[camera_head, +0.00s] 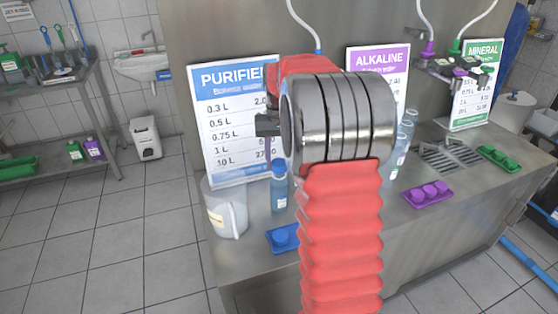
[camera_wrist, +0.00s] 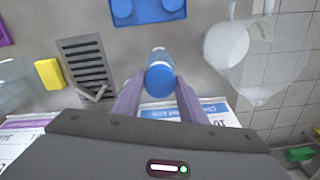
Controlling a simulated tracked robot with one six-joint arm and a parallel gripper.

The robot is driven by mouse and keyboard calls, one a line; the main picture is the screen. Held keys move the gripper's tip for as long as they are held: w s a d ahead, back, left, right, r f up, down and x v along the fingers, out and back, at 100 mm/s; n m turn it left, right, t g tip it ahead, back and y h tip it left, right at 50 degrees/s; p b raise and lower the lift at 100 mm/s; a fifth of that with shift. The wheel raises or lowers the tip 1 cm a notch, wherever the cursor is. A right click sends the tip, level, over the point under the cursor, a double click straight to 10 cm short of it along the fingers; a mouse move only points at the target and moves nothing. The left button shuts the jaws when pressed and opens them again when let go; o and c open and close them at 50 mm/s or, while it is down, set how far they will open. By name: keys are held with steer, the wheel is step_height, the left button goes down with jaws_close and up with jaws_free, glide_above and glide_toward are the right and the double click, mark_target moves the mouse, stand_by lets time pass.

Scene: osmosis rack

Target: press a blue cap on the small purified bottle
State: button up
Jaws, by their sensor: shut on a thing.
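The small purified bottle (camera_head: 279,194) stands upright on the steel counter in front of the blue PURIFIED sign. A blue cap (camera_head: 279,164) is at its top. In the wrist view my gripper (camera_wrist: 159,82) has its two purple-grey fingers on either side of the blue cap (camera_wrist: 160,80) and is shut on it, with the pale bottle body (camera_wrist: 158,56) showing beyond. Whether the cap is fully seated cannot be told. A blue cap tray (camera_head: 283,238) lies on the counter in front of the bottle. It also shows at the top of the wrist view (camera_wrist: 148,12).
A whitish jug (camera_head: 225,212) stands close left of the bottle. The PURIFIED sign (camera_head: 232,120) is right behind it. A purple cap tray (camera_head: 428,194) and a green one (camera_head: 499,158) lie further right. My arm hides the middle of the counter.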

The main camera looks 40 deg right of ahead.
steer(key=shift+f, duration=0.45)
stand_by(0.3)
steer(key=o, duration=0.5)
steer(key=c, duration=0.5)
steer(key=shift+c, duration=0.2)
steer(key=shift+f, duration=0.5)
stand_by(0.8)
steer(key=o, duration=1.1)
steer(key=shift+r, duration=0.15)
steer(key=shift+o, duration=0.6)
